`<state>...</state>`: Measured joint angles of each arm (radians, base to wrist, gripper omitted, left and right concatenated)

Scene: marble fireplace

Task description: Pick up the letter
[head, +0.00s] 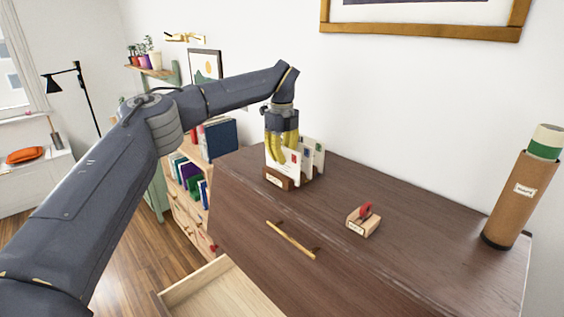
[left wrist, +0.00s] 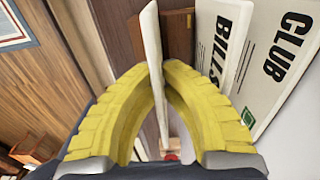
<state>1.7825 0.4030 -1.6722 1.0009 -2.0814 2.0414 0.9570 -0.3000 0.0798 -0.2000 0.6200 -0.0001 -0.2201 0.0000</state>
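A white letter (head: 291,160) stands upright at the front of a small wooden letter holder (head: 278,179) on the dark dresser top. My left gripper (head: 279,155) reaches down over the holder with its yellow fingers around this letter. In the left wrist view the letter (left wrist: 153,45) shows edge-on between the curved fingertips (left wrist: 156,70), which press against it from both sides. Two more envelopes, marked BILLS (left wrist: 223,45) and CLUB (left wrist: 278,55), stand beside it, outside the fingers. My right gripper is not in view.
A wooden block with a red part (head: 364,219) sits on the dresser top (head: 400,230). A brown cylinder (head: 508,205) stands at the right end. A drawer (head: 215,290) is open below, and a bookshelf (head: 187,190) stands left. The wall is close behind the holder.

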